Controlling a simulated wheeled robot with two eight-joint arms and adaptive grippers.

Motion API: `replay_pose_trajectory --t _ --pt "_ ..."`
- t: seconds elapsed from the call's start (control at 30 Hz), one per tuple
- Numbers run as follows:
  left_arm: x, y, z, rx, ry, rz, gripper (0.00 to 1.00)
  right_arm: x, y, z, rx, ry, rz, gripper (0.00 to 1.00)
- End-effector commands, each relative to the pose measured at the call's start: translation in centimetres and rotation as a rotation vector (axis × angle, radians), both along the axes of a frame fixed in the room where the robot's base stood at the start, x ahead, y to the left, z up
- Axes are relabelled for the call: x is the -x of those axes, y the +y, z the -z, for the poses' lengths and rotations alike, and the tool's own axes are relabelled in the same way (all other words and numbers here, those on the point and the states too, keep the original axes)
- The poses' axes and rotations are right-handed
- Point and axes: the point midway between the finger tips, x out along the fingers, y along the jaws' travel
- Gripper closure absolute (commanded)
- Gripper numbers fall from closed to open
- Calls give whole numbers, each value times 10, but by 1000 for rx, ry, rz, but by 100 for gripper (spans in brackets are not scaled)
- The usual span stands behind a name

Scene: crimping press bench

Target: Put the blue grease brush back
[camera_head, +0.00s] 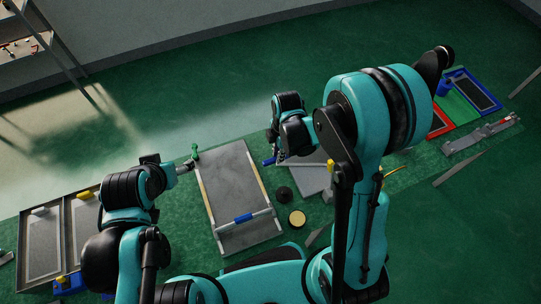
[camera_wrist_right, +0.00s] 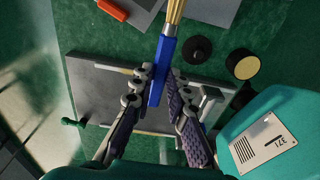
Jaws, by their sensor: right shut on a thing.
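The blue grease brush has a blue handle (camera_wrist_right: 161,68) and a gold-coloured end (camera_wrist_right: 174,12) in the right wrist view. My right gripper (camera_wrist_right: 158,88) is shut on the handle, one finger on each side, and the gold end points away toward the top. In the head view only the blue handle end (camera_head: 268,161) shows clearly beside my right gripper (camera_head: 277,152), at the right edge of a grey board (camera_head: 232,185). My left gripper (camera_head: 180,168) is near a green knob (camera_head: 195,151) at the board's left side. Its fingers are too unclear to read.
A dark disc (camera_head: 283,194) and a yellow-topped round tin (camera_head: 297,218) lie right of the board. A silver bar with a blue middle (camera_head: 243,217) crosses its near end. Grey trays (camera_head: 45,240) stand at left. Red, green and blue trays (camera_head: 459,106) lie at far right.

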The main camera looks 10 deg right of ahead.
Motion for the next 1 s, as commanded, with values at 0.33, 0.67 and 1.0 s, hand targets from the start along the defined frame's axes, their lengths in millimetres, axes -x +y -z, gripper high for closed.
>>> replay_pose_trajectory --t 0.33,0.67,1.0 --pt "0 0 10 0 0 0 28 -52 33 38 0 0 1 100" --pt "0 0 19 0 0 0 28 -55 35 73 0 0 2 100" --pt "0 0 20 0 0 0 28 -54 35 80 0 0 2 100"
